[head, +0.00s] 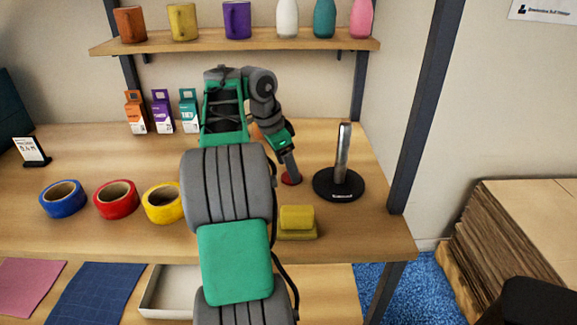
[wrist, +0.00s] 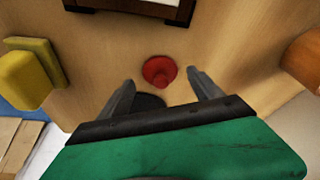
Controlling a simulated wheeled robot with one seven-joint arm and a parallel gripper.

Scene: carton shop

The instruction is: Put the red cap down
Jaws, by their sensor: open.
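The red cap (wrist: 158,71) appears to rest on the wooden tabletop, its small knob facing the camera in the wrist view. My gripper (wrist: 160,79) is open, with one finger on each side of the cap's near edge and a visible gap to both. In the head view my gripper (head: 290,172) points down at the cap, just left of the black round stand.
The black stand (head: 340,185) with its upright metal post is close on the right. A yellow block (head: 297,222) is in front. Blue (head: 62,199), red (head: 116,199) and yellow (head: 162,203) tape rolls lie left. Small boxes (head: 162,112) stand behind, below a shelf (head: 230,41).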

